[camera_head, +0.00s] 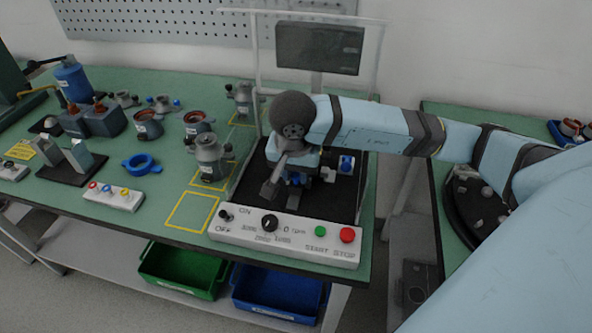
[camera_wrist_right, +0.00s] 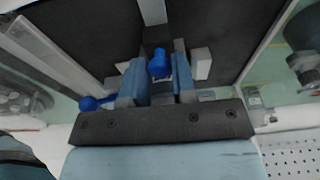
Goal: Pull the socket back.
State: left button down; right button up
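My right gripper (camera_head: 297,178) points down inside the test station, over its black floor. In the right wrist view, the two light blue fingers of my right gripper (camera_wrist_right: 159,75) stand on either side of a blue knob (camera_wrist_right: 159,63), which looks like part of the socket. The knob lies between the fingertips; I cannot tell whether both fingers press on it. A second blue part (camera_wrist_right: 95,103) lies outside the fingers, to the left in that view. In the head view another blue part (camera_head: 346,163) sits right of the gripper. My left gripper is out of view.
The control panel (camera_head: 290,240) with a dial, green and red buttons runs along the station's front. A clear frame and a dark screen (camera_head: 319,47) stand behind. Grey motors (camera_head: 211,158) stand close to the left. Green and blue bins (camera_head: 275,293) sit below.

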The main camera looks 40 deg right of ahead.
jog(key=shift+a, duration=0.1)
dwell(0.3)
jog(key=shift+s+a, duration=0.75)
jog(key=shift+a, duration=0.05)
jog(key=o, duration=0.4)
jog(key=shift+o, duration=0.2)
jog(key=r+p, duration=0.1)
jog(key=r, duration=0.1)
jog(key=r+p, duration=0.1)
jog(key=r, duration=0.1)
jog(key=r+p, duration=0.1)
jog(key=r, duration=0.1)
jog(key=shift+s+a, duration=0.35)
jog(key=shift+a, duration=0.05)
jog(key=shift+f, duration=0.1)
